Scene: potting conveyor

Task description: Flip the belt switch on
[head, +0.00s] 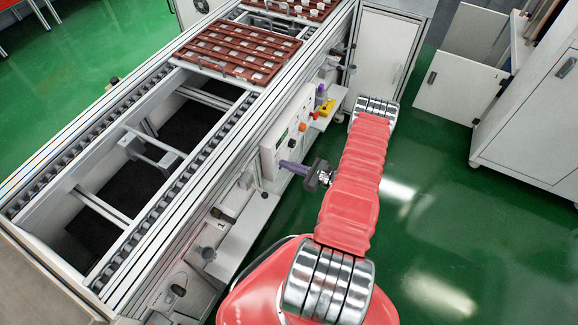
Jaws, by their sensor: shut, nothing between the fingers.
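The control panel (272,147) is a pale box on the near side of the conveyor. My gripper (284,164) has purple fingers, which are shut and empty. They point left at the lower part of the panel's face, very close to it. I cannot tell whether the fingertips touch the panel. I cannot make out the belt switch or its position; the fingers cover part of the lower panel.
The conveyor (145,225) runs diagonally, with brown trays (238,50) at its far end. A yellow item (326,107) is beyond the panel on a side ledge. White cabinets (535,115) stand at right. The green floor (440,200) between is clear.

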